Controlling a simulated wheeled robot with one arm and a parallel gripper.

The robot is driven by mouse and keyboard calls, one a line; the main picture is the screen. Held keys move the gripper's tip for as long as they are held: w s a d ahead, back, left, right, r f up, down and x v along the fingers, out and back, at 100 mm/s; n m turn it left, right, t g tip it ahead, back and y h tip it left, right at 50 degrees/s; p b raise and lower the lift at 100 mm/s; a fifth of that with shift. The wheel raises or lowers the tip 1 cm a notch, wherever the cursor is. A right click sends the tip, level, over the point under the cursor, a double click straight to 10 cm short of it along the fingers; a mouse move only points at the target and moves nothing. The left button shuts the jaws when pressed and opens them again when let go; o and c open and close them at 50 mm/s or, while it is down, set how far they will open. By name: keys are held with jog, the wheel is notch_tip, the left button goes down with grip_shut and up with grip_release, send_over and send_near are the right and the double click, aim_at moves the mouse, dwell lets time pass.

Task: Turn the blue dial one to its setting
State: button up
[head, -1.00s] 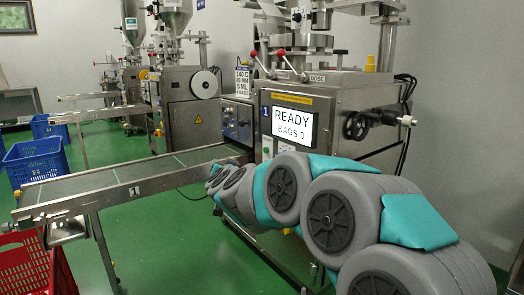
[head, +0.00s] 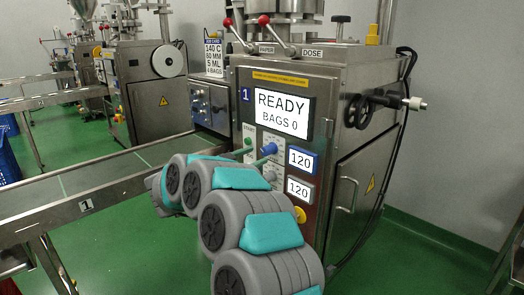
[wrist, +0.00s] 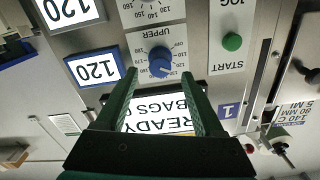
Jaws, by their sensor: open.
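The blue dial (head: 268,150) is on the front panel of machine 1; in the wrist view, which is upside down, the blue dial (wrist: 160,61) sits on a number scale marked UPPER. A blue-framed display (head: 302,161) beside it reads 120, also in the wrist view (wrist: 94,70). My gripper (wrist: 161,78) is open, with its two green fingers apart and the dial between and just beyond the tips in that picture. I see no contact with it. In the head view my arm hides most of the gripper.
A green START button (wrist: 232,42) is near the dial. A grey-framed display (head: 299,190) below also reads 120. The main screen (head: 283,113) reads READY, BAGS 0. A job card (head: 214,53) shows 140 C. A conveyor (head: 85,200) runs at left.

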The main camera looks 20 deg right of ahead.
aim_at(263, 152)
jog(key=shift+x, duration=2.7)
jog(key=shift+c, duration=0.4)
grip_shut()
